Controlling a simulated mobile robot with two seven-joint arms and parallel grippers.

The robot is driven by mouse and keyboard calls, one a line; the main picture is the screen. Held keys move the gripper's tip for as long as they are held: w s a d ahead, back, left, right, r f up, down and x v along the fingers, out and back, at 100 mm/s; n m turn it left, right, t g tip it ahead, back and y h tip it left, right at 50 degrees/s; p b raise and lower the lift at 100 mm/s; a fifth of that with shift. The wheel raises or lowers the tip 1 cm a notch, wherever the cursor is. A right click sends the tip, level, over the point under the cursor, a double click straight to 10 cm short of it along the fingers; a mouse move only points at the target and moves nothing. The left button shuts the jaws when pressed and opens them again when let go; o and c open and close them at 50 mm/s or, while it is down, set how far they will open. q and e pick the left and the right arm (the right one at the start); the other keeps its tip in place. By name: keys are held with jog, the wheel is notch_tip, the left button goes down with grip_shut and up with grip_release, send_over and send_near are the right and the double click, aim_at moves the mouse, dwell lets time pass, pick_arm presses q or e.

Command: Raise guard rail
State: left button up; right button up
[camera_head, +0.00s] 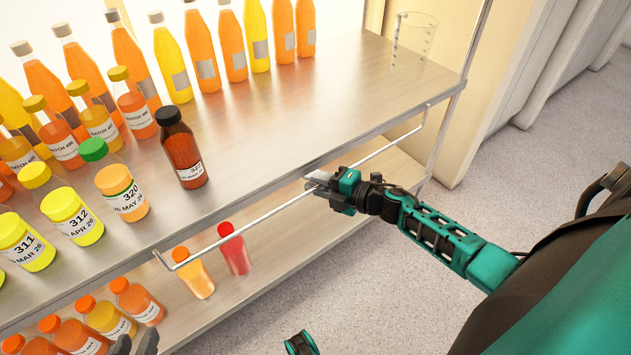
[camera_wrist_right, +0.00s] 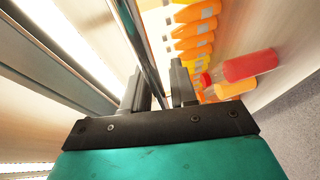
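The guard rail (camera_head: 240,212) is a thin metal rod with bent ends along the front of the upper shelf (camera_head: 300,135). It hangs slightly below the shelf's front edge. My right gripper (camera_head: 316,184) is at the middle of the rail.
A brown bottle (camera_head: 182,148) stands near the upper shelf's front edge, beside several juice bottles and jars. An empty glass beaker (camera_head: 411,45) stands at the far right end. The lower shelf holds a red bottle (camera_head: 234,250) and several orange ones. Floor is clear at right.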

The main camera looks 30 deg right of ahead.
grip_shut()
dwell(0.4)
